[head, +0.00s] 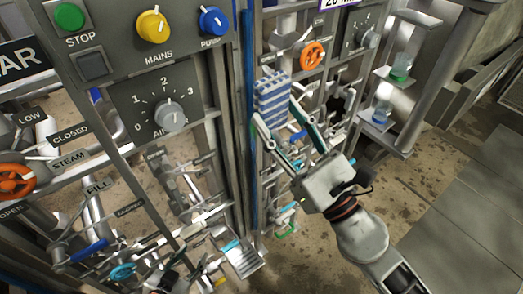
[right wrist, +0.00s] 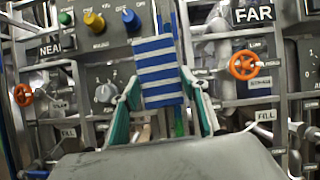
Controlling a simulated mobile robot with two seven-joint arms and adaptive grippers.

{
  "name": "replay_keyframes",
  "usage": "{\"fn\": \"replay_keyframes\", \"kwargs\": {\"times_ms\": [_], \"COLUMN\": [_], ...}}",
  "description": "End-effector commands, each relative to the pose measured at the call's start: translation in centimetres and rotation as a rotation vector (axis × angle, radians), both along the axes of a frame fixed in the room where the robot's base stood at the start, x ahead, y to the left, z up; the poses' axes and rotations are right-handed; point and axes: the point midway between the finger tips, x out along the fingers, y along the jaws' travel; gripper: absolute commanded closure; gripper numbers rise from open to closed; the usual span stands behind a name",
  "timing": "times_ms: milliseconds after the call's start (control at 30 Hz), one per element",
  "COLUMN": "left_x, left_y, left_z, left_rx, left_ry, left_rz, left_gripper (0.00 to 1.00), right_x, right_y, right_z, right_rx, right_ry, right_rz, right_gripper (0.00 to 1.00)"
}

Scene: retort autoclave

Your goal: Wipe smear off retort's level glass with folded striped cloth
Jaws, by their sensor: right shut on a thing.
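The folded cloth (head: 272,97) with blue and white stripes is upright in front of the retort's frame in the head view. My right gripper (head: 275,112) is shut on its lower part. In the right wrist view the cloth (right wrist: 160,70) stands up between the two fingers of my right gripper (right wrist: 161,95). A narrow blue upright strip (head: 248,125) runs just left of the cloth in the head view; I cannot tell whether it belongs to the level glass. No smear can be made out. Whether the cloth touches anything behind it is unclear. My left gripper is not seen.
A control panel (head: 130,75) with coloured buttons and a dial is at the left. Orange handwheels (head: 312,55) and many pipes and levers crowd around the cloth. A grey stand (head: 405,100) with small glass vessels is at the right. Floor at the far right is clear.

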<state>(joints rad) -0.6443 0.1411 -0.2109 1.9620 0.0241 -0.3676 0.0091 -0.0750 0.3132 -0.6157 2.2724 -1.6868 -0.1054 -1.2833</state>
Motion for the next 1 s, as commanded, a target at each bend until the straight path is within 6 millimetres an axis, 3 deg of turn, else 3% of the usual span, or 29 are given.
{"fn": "replay_keyframes", "kwargs": {"times_ms": [33, 167, 300, 433, 600, 1000], "left_x": [-0.1, 0.1, -1.1, -1.7, -1.1, 0.1], "left_y": [0.0, 0.4, 0.3, 0.2, 1.0, 0.9], "left_z": [-1.6, -4.5, -7.9, -9.6, -10.0, -8.3], "left_rx": [0.001, 0.019, 0.028, 0.030, 0.045, 0.040], "left_ry": [0.000, 0.001, 0.031, 0.042, 0.033, 0.004], "left_rz": [-0.001, -0.004, -0.007, -0.008, -0.004, -0.002], "left_gripper": [0.60, 0.60, 0.60, 0.60, 0.60, 0.60], "right_x": [0.0, 0.2, 0.4, 0.6, 0.7, 3.0], "right_y": [0.0, 0.0, 0.0, 0.0, 0.0, 1.7], "right_z": [-1.9, -6.0, -10.1, -13.1, -14.6, -14.2], "right_rx": [0.000, -0.001, 0.000, 0.000, 0.000, 0.001], "right_ry": [0.006, 0.027, 0.060, 0.089, 0.105, 0.100], "right_rz": [0.000, 0.000, 0.001, 0.000, 0.000, 0.000], "right_gripper": [0.73, 0.73, 0.73, 0.73, 0.73, 0.73]}}
